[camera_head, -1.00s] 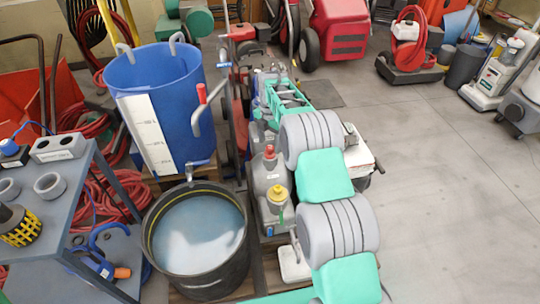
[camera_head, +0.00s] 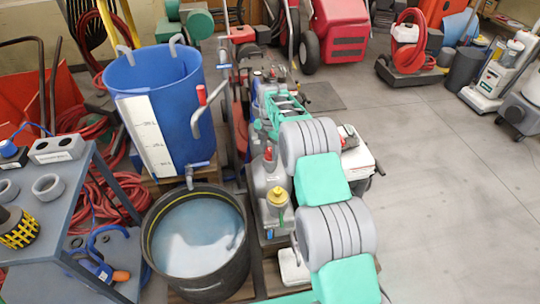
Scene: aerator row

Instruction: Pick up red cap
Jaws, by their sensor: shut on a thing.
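A grey canister (camera_head: 267,179) with a red cap (camera_head: 269,153) on its top stands left of my arm. The cap looks seated and apart from my gripper. My gripper (camera_head: 272,76) is at the far end of my teal and grey arm, beyond this canister and over the back of the row. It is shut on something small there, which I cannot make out. The fingertips are tiny and partly merged with the clutter behind. A canister with a yellow cap (camera_head: 277,196) stands in front of the red-capped one.
A black tub of cloudy water (camera_head: 197,285) and a tall blue tank (camera_head: 190,90) stand left of the row. A grey table (camera_head: 75,200) holds several parts at the far left. Red machines (camera_head: 340,30) stand at the back. The floor (camera_head: 450,190) to the right is clear.

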